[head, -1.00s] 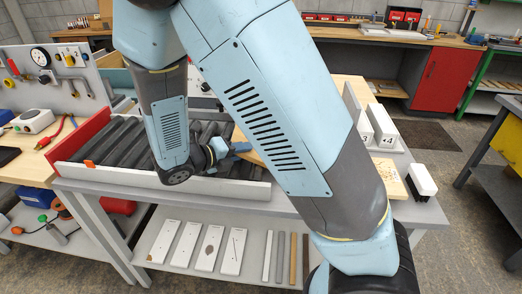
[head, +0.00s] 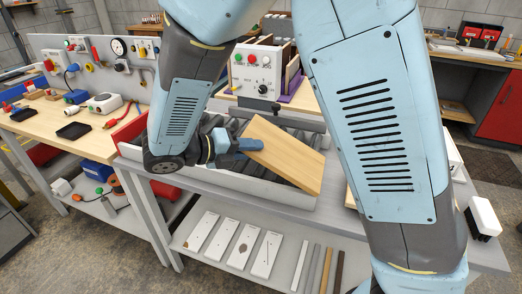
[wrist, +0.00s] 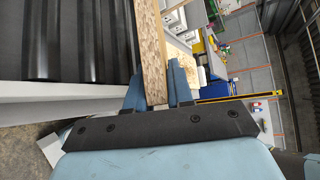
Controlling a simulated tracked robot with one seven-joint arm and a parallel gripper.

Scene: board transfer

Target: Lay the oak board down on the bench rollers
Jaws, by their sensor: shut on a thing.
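The oak board (head: 289,157) is a pale flat plank over the front part of the bench rollers in the head view. My gripper (head: 252,145) is shut on its left end. In the wrist view the board (wrist: 152,45) shows edge-on, with a speckled face, between the two fingers of my gripper (wrist: 156,92). The dark bench rollers (wrist: 62,40) lie to its left there. In the head view the rollers (head: 299,124) show behind the board and are partly hidden by it and my arm. I cannot tell whether the board touches them.
A control box (head: 256,75) with coloured buttons stands behind the rollers. A white rail (head: 225,187) runs along the bench front. A white block with a black base (head: 484,217) sits at the bench's right end. The lower shelf holds several white plates (head: 238,246) and thin strips.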

